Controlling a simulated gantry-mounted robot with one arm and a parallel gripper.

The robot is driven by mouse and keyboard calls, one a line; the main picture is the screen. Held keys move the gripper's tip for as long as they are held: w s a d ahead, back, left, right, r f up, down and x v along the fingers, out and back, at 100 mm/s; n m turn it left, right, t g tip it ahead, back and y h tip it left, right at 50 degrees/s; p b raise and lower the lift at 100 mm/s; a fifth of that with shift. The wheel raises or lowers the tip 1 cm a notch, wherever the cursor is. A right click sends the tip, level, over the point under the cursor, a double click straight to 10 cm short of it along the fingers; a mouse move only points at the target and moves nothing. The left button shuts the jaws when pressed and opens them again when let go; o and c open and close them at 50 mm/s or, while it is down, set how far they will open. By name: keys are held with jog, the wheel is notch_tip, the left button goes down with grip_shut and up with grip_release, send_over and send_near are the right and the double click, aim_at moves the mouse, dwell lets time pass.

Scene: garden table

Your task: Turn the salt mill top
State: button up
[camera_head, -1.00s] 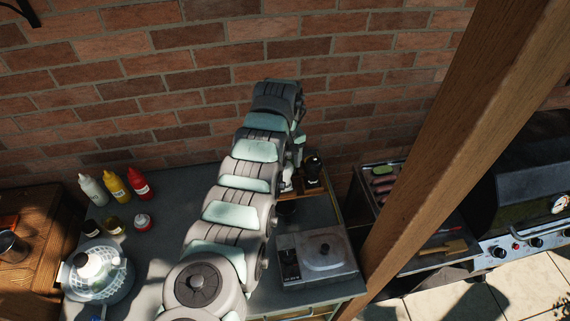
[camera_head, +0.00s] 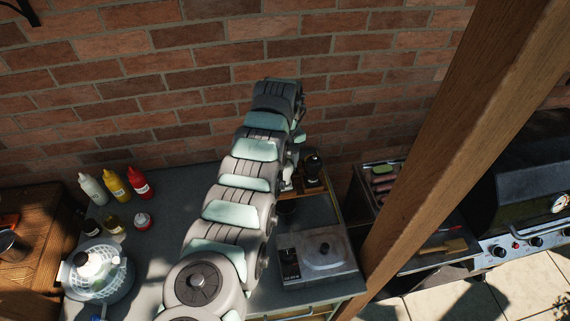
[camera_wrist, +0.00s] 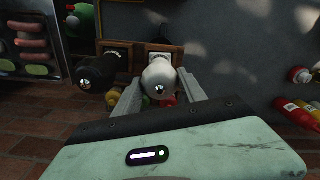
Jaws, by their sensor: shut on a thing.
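The white salt mill (camera_wrist: 158,78), with a shiny metal knob on top, stands between the two fingers of my gripper (camera_wrist: 160,84) in the wrist view. The fingers close on its rounded top from both sides. Its lower body is mostly hidden under the top. In the head view my arm covers most of the mill and the gripper. How far the top is turned cannot be told.
A black mill (camera_wrist: 97,72) stands close to the left finger, and also shows in the head view (camera_head: 314,168). Both mills are at a wooden rack (camera_wrist: 116,48) with labels. A scale-like appliance (camera_head: 318,254) sits in front. Sauce bottles (camera_head: 115,183) stand at left.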

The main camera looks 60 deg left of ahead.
jog(key=shift+w+f+n, duration=0.1)
jog(key=shift+n, duration=0.3)
jog(key=shift+n+b, duration=0.6)
jog(key=shift+b, duration=0.05)
jog(key=n+b, duration=0.2)
jog(key=shift+f+b, duration=0.2)
jog(key=shift+b, duration=0.1)
jog(key=shift+d+n+b, duration=0.1)
jog(key=shift+n+b, duration=0.6)
jog(key=shift+b, duration=0.2)
jog(key=shift+r+n+b, duration=0.15)
jog(key=shift+n+b, duration=0.45)
jog(key=shift+r, duration=0.15)
jog(key=o, duration=1.4)
jog(key=shift+c, duration=0.2)
